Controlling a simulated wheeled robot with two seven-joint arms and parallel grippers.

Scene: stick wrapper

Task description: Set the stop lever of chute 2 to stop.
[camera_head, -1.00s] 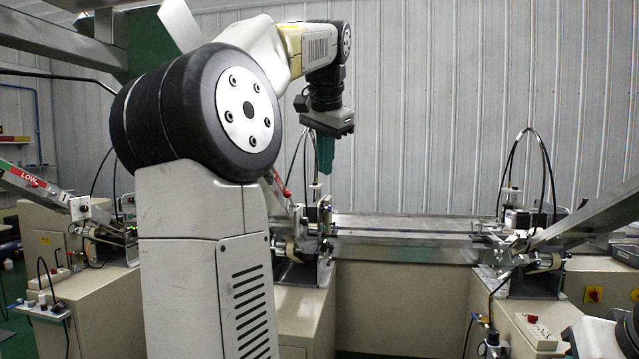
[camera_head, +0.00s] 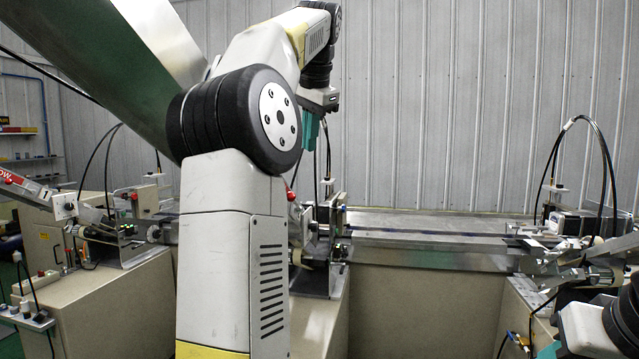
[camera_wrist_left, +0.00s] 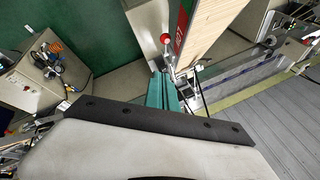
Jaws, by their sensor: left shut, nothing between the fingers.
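The stop lever's red ball knob (camera_wrist_left: 165,38) stands on a short metal rod just past my left fingertips in the left wrist view. In the head view, a red knob (camera_head: 291,196) shows partly behind my left arm at the middle station, which I take to be chute 2. My left gripper (camera_head: 311,128) points down above that station, its teal fingers closed with nothing between them. The fingers also show in the left wrist view (camera_wrist_left: 162,92), close to the lever but with no clear contact. Only part of my right arm shows at the lower right; its jaws cannot be made out.
A stack of pale sticks (camera_wrist_left: 212,25) fills the chute beside the lever. Chute 1 (camera_head: 30,190) with its station is at the left, another station (camera_head: 575,225) at the right. A long metal conveyor (camera_head: 430,225) runs between. My left arm hides much of the middle station.

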